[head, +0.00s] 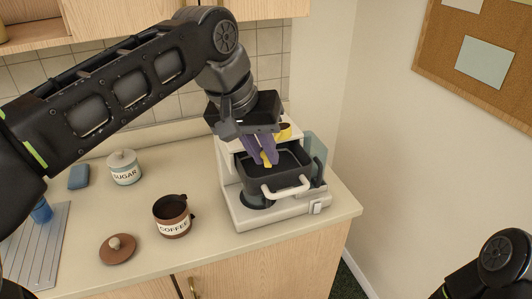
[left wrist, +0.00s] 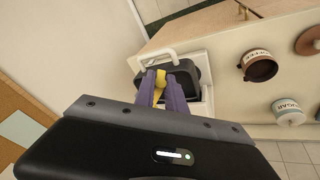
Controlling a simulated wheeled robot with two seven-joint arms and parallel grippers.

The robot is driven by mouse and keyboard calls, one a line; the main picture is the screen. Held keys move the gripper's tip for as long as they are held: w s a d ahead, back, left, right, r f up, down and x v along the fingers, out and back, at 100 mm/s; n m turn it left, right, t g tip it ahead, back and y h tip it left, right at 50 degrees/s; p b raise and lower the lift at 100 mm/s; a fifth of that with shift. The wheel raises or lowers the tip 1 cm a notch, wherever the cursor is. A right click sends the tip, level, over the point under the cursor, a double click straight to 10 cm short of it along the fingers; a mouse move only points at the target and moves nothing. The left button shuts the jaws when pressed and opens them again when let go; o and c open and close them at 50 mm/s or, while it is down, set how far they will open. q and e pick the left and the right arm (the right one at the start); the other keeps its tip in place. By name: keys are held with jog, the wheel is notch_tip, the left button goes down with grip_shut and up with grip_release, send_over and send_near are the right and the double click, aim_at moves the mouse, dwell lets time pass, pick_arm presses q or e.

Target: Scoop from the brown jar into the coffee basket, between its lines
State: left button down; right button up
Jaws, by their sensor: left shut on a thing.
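The brown jar marked COFFEE (head: 172,221) stands open on the counter, and its lid (head: 118,249) lies beside it. Both also show in the left wrist view, the jar (left wrist: 259,72) and the lid (left wrist: 311,40). The black coffee basket (head: 291,178), with a white handle, is pulled out at the front of the white coffee maker (head: 252,216). My left gripper (head: 267,160) is above the basket, its purple fingers shut on a yellow scoop (head: 286,131). The scoop's handle shows between the fingers in the left wrist view (left wrist: 160,79). The basket's lines and fill level cannot be made out.
A white-and-blue SUGAR jar (head: 124,170) and a blue sponge (head: 78,177) stand behind the coffee jar. A ridged drying rack (head: 38,250) is at the left. The counter ends just right of the coffee maker. Part of my right arm shows at the lower right.

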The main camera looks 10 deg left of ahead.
pick_arm(q)
jog(key=a+f+n+t+h+b, duration=0.1)
jog(key=n+h+b, duration=0.3)
jog(key=b, duration=0.5)
jog(key=f+n+t+h+b, duration=0.1)
jog(key=n+t+h+b, duration=0.2)
jog(key=h+b, duration=0.4)
jog(key=a+f+n+t+h+b, duration=0.1)
jog(key=n+t+h+b, duration=0.2)
jog(key=b, duration=0.9)
jog(key=shift+a+f+n+h, duration=0.1)
jog(key=shift+a+n+h, duration=0.05)
jog(key=shift+n+h, duration=0.4)
jog(key=shift+a+f+n+h, duration=0.15)
jog(key=shift+n+h, duration=0.2)
jog(key=shift+h, duration=0.3)
jog(key=shift+r, duration=0.15)
